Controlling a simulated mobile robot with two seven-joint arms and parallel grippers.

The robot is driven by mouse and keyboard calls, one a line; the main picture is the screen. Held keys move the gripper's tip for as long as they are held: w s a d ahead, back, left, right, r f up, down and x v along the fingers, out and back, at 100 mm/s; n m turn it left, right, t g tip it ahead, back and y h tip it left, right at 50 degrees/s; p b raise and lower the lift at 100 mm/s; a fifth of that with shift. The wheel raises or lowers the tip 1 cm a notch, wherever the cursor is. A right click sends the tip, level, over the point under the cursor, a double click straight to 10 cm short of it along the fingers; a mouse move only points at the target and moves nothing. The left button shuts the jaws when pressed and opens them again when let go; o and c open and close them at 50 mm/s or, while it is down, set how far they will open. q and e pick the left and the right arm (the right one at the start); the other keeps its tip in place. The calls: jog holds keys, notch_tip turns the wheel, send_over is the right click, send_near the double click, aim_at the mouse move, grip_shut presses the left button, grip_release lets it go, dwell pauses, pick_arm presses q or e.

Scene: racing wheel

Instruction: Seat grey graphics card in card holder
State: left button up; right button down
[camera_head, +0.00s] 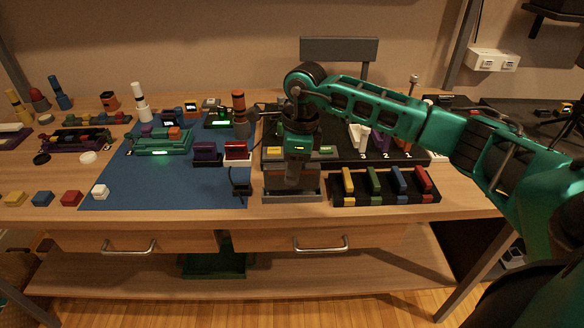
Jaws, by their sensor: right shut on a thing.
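My right arm reaches in from the right, and its gripper (291,184) points down at the front middle of the table. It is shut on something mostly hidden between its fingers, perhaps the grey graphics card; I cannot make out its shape. A low grey tray-like base (292,198) lies directly below the gripper. I cannot tell whether the held thing touches it, or whether this base is the card holder. My left gripper is not in view.
A black rack (384,201) with yellow, green, blue and red upright pieces stands close right of the gripper. A small dark object (241,182) stands close left. A green device (160,143) sits on the blue mat (150,190), whose front is mostly clear.

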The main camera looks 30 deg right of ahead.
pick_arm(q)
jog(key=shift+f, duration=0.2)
pick_arm(e)
jog(key=shift+f, duration=0.2)
pick_arm(q)
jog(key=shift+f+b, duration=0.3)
jog(key=shift+b, duration=0.15)
pick_arm(e)
jog(key=shift+f, duration=0.3)
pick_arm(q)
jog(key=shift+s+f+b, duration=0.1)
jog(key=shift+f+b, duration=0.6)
pick_arm(e)
jog(key=shift+f, duration=0.95)
jog(key=c, duration=0.8)
grip_release()
jog(key=shift+c, duration=0.2)
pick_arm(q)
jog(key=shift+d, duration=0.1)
pick_arm(e)
jog(key=r, duration=0.3)
jog(key=shift+d+r, duration=0.25)
jog(key=shift+r, duration=0.1)
jog(key=r, duration=0.6)
jog(key=d+r+p, duration=0.1)
jog(key=r, duration=0.2)
jog(key=shift+s+r, duration=0.1)
jog(key=shift+s, duration=0.3)
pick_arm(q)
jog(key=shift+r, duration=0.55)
